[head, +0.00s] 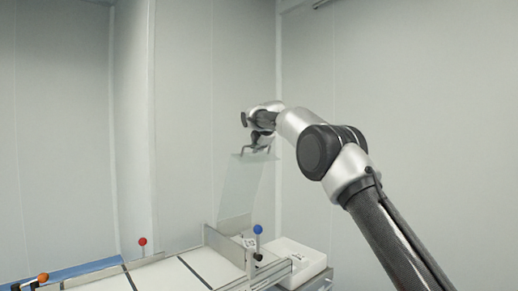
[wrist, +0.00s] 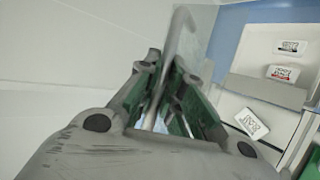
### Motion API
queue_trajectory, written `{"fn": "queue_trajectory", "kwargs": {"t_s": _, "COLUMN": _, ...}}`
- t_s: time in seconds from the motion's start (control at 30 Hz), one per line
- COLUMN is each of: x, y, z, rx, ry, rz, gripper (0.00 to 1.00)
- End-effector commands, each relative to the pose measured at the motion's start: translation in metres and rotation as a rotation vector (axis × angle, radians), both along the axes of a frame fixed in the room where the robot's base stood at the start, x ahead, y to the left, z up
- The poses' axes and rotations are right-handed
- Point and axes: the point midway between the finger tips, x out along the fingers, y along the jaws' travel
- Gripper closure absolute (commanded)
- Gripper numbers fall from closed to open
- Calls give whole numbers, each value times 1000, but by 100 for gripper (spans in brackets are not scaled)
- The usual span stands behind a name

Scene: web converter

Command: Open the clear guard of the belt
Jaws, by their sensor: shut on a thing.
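The clear guard (head: 241,190) is a see-through panel standing steeply raised above the far right part of the belt (head: 150,277) in the head view. My gripper (head: 257,150) is at the guard's top edge. In the wrist view, my gripper (wrist: 165,105) has its green-lined fingers closed around a pale grey bar (wrist: 182,42), which looks like the guard's handle. Part of the clear panel also shows behind the bar in the wrist view. The fingers hide the lower part of the bar.
Blue (head: 258,229), red (head: 142,241) and orange (head: 43,277) knobs stand by the belt. A white bin (head: 306,261) sits right of the guard. Labelled white packets (wrist: 252,124) show in the wrist view. Pale walls stand behind; the air around the arm looks clear.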

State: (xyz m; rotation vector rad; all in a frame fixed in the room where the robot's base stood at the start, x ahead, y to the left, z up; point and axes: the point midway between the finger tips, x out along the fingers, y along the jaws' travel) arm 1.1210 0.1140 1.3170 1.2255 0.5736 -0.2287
Motion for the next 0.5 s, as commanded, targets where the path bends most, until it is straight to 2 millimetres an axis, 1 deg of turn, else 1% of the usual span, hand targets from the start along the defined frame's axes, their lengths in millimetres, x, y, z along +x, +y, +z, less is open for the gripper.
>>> {"fn": "queue_trajectory", "kwargs": {"t_s": 0.03, "x": 0, "y": 0, "z": 3, "rx": 0, "ry": -6, "rz": 2, "gripper": 89}}
{"fn": "queue_trajectory", "kwargs": {"t_s": 0.13, "x": 0, "y": 0, "z": 3, "rx": -1, "ry": -5, "rz": 1, "gripper": 71}}
{"fn": "queue_trajectory", "kwargs": {"t_s": 0.17, "x": 0, "y": 0, "z": 3, "rx": 0, "ry": -5, "rz": 1, "gripper": 68}}
{"fn": "queue_trajectory", "kwargs": {"t_s": 0.5, "x": -2, "y": -1, "z": 3, "rx": 0, "ry": -3, "rz": 0, "gripper": 68}}
